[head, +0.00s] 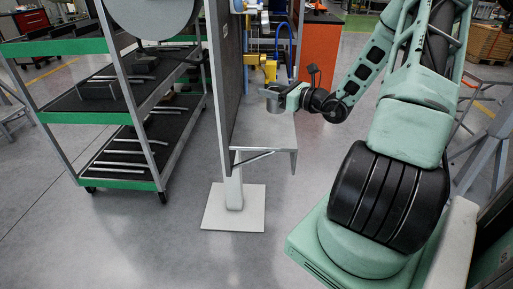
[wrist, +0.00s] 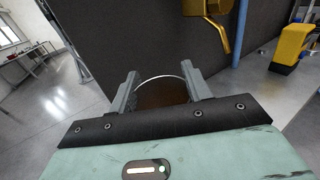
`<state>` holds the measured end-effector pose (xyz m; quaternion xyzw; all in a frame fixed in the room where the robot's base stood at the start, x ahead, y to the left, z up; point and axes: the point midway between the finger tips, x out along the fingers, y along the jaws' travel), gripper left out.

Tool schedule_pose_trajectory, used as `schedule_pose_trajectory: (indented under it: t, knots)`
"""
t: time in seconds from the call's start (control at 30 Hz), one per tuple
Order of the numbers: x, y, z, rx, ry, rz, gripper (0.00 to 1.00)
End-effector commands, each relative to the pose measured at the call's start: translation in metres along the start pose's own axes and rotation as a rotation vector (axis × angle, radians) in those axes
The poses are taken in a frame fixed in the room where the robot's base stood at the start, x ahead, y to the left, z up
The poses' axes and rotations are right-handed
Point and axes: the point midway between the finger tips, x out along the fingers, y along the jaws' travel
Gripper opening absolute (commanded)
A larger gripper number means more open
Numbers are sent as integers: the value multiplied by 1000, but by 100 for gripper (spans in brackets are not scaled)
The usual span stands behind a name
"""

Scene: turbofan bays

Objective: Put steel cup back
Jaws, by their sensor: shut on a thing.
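The steel cup (head: 275,105) is a small grey metal cup at the end of my arm in the head view. My gripper (head: 285,97) is shut on it from the right side. In the wrist view the cup's rim (wrist: 162,78) shows as a thin bright arc between the two fingers of my gripper (wrist: 162,92), with a brown inside below it. The cup looks upright, over the pale shelf (head: 270,140) beside the dark panel. I cannot tell whether its base touches the shelf. Its lower part is hidden in the wrist view.
The dark upright panel (head: 224,85) closes off the left side of the shelf. A yellow fixture (head: 262,61) and a blue pipe (head: 283,38) stand behind the cup. A green-edged cart (head: 110,125) with metal parts stands left. Open floor lies in front.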

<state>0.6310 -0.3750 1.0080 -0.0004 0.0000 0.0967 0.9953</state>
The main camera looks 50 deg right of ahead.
Motion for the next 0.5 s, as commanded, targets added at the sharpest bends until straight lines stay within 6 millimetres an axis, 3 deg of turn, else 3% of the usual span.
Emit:
schedule_pose_trajectory:
  t: [0.3,0.5]
  knots:
    - [-3,-4,-48,4,-1,-13,20]
    - [-3,-3,-66,3,-1,-11,20]
